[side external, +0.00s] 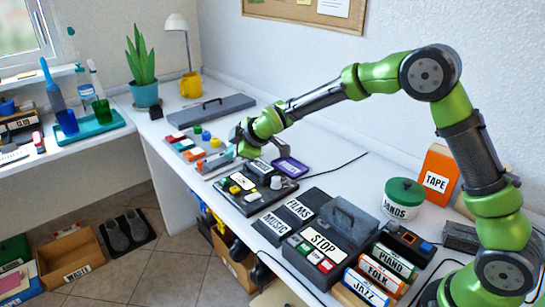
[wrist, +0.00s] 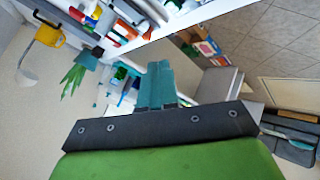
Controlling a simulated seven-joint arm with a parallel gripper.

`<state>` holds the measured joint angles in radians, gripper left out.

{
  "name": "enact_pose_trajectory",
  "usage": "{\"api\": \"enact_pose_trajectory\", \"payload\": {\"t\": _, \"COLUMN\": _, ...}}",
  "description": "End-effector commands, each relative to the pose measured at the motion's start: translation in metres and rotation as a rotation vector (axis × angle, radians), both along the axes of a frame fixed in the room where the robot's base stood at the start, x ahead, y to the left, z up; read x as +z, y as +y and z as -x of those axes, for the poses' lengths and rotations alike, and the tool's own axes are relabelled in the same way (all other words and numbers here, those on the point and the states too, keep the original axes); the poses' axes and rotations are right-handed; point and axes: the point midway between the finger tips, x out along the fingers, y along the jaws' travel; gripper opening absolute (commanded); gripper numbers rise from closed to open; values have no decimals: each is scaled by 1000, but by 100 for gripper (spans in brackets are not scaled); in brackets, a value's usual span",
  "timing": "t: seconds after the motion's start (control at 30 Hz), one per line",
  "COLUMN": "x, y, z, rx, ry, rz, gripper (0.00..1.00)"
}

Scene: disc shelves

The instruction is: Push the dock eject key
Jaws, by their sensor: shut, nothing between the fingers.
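My gripper (side external: 243,147) is over the middle of the long desk, near a row of coloured blocks and a black button unit. In the wrist view its teal fingers (wrist: 159,72) are together, with nothing between them. The black unit (side external: 287,192) has yellow and red buttons, a white label and a grey knob. A purple-edged device (side external: 290,166) lies just behind it, beside a black cable. I cannot read any eject marking, so I cannot tell which part is the dock eject key. My wrist partly hides the area behind the unit.
Coloured blocks (side external: 195,152) stand left of my gripper, with a long grey case (side external: 212,109) behind. A dark STOP unit (side external: 340,220) with buttons and labelled FOLK and JAZZ boxes stand at the front right. A green-lidded tin (side external: 402,200) is near the wall.

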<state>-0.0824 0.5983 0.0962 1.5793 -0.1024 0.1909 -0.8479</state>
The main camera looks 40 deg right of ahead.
Motion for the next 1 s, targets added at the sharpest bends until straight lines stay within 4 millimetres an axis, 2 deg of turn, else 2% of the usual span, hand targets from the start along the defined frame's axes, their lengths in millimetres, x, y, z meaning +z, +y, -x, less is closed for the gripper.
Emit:
{"api": "enact_pose_trajectory", "payload": {"t": 0.6, "x": -75, "y": 0, "z": 1, "rx": -1, "ry": 4, "rz": 0, "gripper": 0}}
{"api": "enact_pose_trajectory", "payload": {"t": 0.8, "x": -86, "y": 0, "z": 1, "rx": -1, "ry": 3, "rz": 0, "gripper": 0}}
{"api": "enact_pose_trajectory", "payload": {"t": 1.0, "x": -87, "y": 0, "z": 1, "rx": -1, "ry": 2, "rz": 0, "gripper": 0}}
